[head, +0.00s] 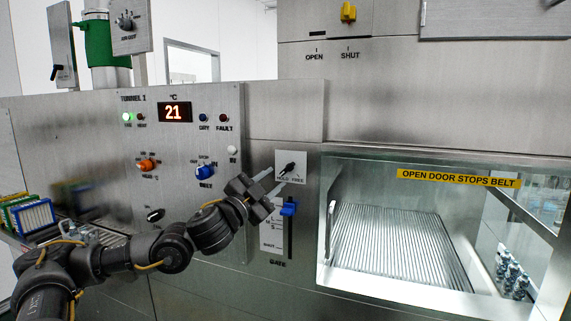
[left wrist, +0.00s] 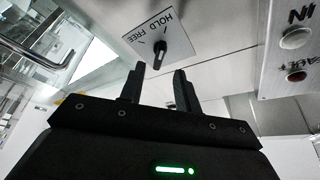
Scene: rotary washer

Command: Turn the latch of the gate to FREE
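The gate latch (head: 288,168) is a small black knob on a white plate marked HOLD and FREE, above the blue gate lever (head: 289,208). In the left wrist view the latch (left wrist: 158,54) lies ahead of the fingertips, near the gap between them. I cannot tell for certain which mark it points to. My left gripper (head: 273,187) is open, just below and left of the latch in the head view. Its two fingers (left wrist: 156,86) are apart with nothing between them, and do not appear to touch the knob. My right gripper is not in view.
Left of the latch is the control panel with a red 21 display (head: 175,112), an orange knob (head: 147,165) and a blue knob (head: 204,171). To the right, a glazed door (head: 334,222) fronts a roller belt. A yellow knob (head: 348,12) sits above.

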